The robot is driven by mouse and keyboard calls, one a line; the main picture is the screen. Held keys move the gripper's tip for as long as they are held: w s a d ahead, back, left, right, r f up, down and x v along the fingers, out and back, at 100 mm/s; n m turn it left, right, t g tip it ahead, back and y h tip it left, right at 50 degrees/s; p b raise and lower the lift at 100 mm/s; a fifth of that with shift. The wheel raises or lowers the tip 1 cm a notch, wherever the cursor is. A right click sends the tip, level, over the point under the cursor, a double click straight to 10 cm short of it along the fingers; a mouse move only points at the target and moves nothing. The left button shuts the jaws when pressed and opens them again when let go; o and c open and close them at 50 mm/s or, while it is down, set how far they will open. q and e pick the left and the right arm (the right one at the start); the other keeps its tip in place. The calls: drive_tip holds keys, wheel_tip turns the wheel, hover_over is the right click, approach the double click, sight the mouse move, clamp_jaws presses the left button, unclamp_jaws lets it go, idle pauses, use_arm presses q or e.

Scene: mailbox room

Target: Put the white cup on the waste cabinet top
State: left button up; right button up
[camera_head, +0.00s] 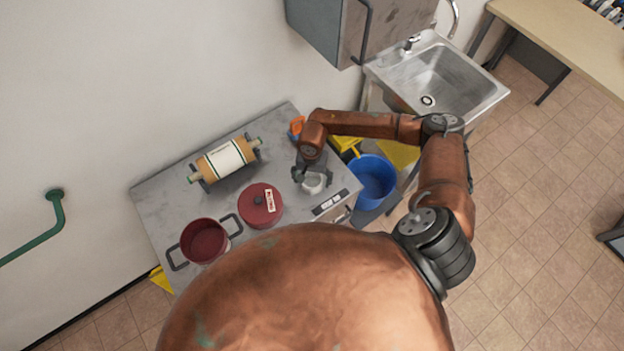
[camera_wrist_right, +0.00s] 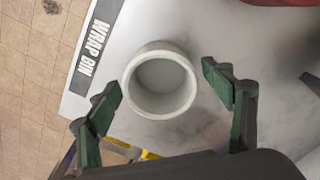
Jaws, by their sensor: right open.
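The white cup (camera_head: 314,185) stands on the grey cabinet top (camera_head: 284,125), close to its right front edge. In the right wrist view the cup (camera_wrist_right: 133,82) is seen from above, upright, with its round mouth open and empty. My right gripper (camera_head: 312,175) is open, just over the cup. Its green-padded fingers (camera_wrist_right: 162,80) flank the cup, with a visible gap on each side. A label reading "WRAP BIN" (camera_wrist_right: 96,45) lies on the top beside the cup. My left gripper is out of view.

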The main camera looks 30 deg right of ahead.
sight(312, 185)
drive_tip(key=shift+r, duration=0.1)
drive_tip(key=shift+w+r, duration=0.1)
drive_tip(key=shift+r, duration=0.3)
wheel_tip(312, 185, up, 11)
drive_tip(key=b, duration=0.2)
drive_tip(key=shift+r, duration=0.15)
